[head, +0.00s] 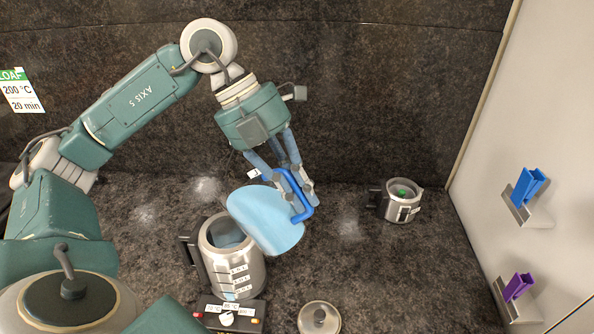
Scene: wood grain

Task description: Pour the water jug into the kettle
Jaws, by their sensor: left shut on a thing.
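My left gripper (294,194) comes down from above and is shut on the dark blue handle (304,200) of a light blue jug (262,222). The jug is held in the air, tilted to the left, its left end close to the kettle's mouth. The silver kettle (245,268) stands upright and open, with a black handle on its left and level marks on its front. Bluish colour shows inside its mouth; I cannot tell how much water is there or whether any is flowing. My right gripper is not in view.
A black panel (255,312) with a knob and buttons is at the kettle's foot. A round lid (321,322) lies to its right. A smaller metal pot (402,212) stands farther right. Blue (528,186) and purple (518,287) holders are on the right wall. The counter between is clear.

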